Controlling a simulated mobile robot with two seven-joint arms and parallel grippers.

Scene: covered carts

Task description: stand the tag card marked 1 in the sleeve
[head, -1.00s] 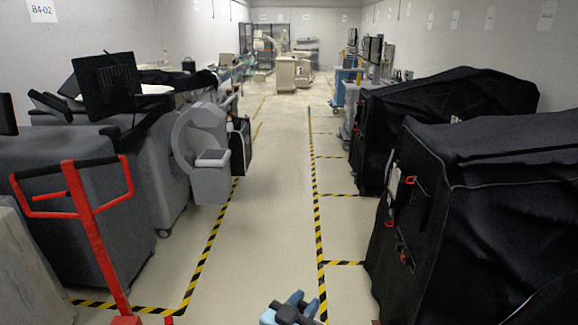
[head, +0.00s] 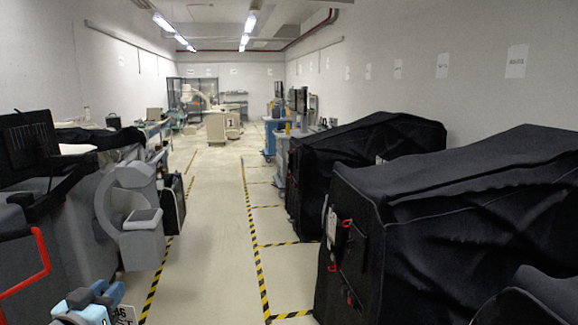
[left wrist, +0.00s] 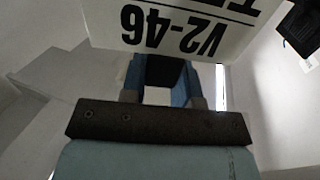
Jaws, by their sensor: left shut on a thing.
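My left gripper (head: 98,299) is at the bottom left of the head view, shut on a white tag card (head: 125,314). In the left wrist view the card (left wrist: 185,30) shows upside down, with "V2-46" and part of a second line; its far edge is cut off. No 1 shows on the visible part. The gripper's blue fingers (left wrist: 160,75) are at the card's edge. A pale sleeve-like pocket (head: 332,226) hangs on the front of the near black-covered cart at right, beside red-trimmed straps. Whether it holds anything is too small to tell. My right gripper is not in view.
Black-covered carts (head: 440,215) line the right side. Grey equipment (head: 135,215) and a red handle (head: 35,265) stand at left. The aisle between is clear, with striped floor tape (head: 255,240). A far beige cart (head: 215,127) bears a small sign resembling a 1.

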